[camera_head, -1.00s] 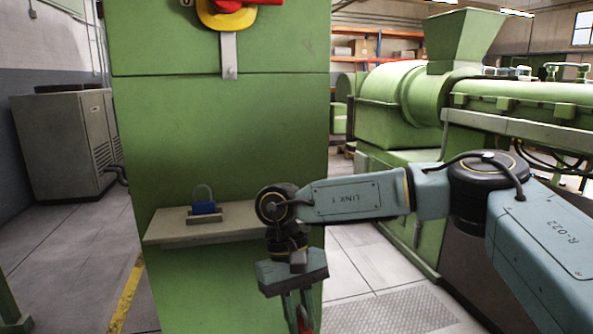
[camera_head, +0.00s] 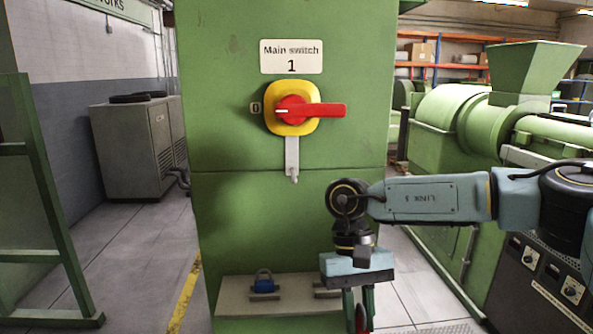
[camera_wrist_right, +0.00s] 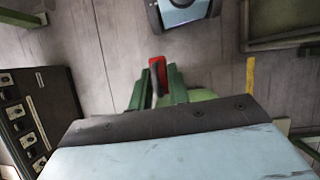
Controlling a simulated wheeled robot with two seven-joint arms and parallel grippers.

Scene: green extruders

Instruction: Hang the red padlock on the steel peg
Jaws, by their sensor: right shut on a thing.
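The red padlock (camera_wrist_right: 156,66) is between the two green fingers of my right gripper (camera_wrist_right: 158,80) in the right wrist view. In the head view my right gripper (camera_head: 359,308) points down in front of the cabinet's right side, and only a bit of the red padlock (camera_head: 361,318) shows beside a finger. Most of the padlock and its shackle are hidden. The steel peg (camera_head: 293,178) is at the lower end of a grey metal strip below the main switch, bare, up and left of my gripper. My left gripper is not in view.
A blue padlock (camera_head: 264,287) stands in a holder on the cabinet's shelf (camera_head: 235,300). A second holder (camera_head: 326,290) is beside my gripper. The red switch handle (camera_head: 322,110) juts out above the peg. The green extruder (camera_head: 465,125) stands at right. The space before the peg is clear.

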